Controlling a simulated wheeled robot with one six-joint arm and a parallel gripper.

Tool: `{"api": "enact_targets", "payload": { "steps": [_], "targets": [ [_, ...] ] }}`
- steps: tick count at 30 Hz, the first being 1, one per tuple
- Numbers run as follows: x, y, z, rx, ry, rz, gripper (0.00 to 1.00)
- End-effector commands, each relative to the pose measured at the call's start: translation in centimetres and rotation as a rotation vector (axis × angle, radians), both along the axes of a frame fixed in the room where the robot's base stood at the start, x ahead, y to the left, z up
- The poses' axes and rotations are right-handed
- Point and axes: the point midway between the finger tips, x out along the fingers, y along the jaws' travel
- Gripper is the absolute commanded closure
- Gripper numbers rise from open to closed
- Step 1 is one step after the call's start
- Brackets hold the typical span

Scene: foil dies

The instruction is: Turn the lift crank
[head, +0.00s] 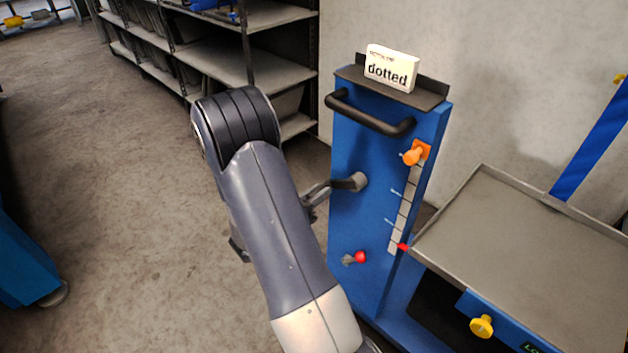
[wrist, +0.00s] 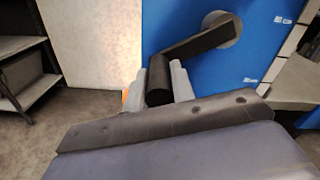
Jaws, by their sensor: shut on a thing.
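The lift crank (head: 349,182) sticks out from the face of a blue lift column (head: 357,220) in the head view. Its dark arm runs left from a round grey hub, toward my gripper. In the wrist view the crank arm (wrist: 200,40) slants down left from the hub to a dark cylindrical handle. My gripper (wrist: 158,84) has its two grey fingers on either side of this handle and is shut on it. In the head view my arm hides most of the gripper and the handle.
A grey lift platform (head: 530,240) is right of the column, with a yellow knob (head: 481,326) below. A red pointer (head: 403,247) sits low on the scale; an orange knob (head: 412,156) is at its top. A "dotted" box (head: 392,68) tops the column. Shelves (head: 225,60) stand behind.

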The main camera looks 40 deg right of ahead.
Motion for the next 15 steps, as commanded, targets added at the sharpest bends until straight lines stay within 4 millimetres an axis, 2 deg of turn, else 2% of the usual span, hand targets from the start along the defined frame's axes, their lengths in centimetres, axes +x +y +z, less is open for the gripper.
{"api": "enact_targets", "payload": {
  "steps": [15],
  "targets": [
    [-3.1, -0.2, -2.6, -0.037, 0.494, 0.001, 1.00]
  ]
}}
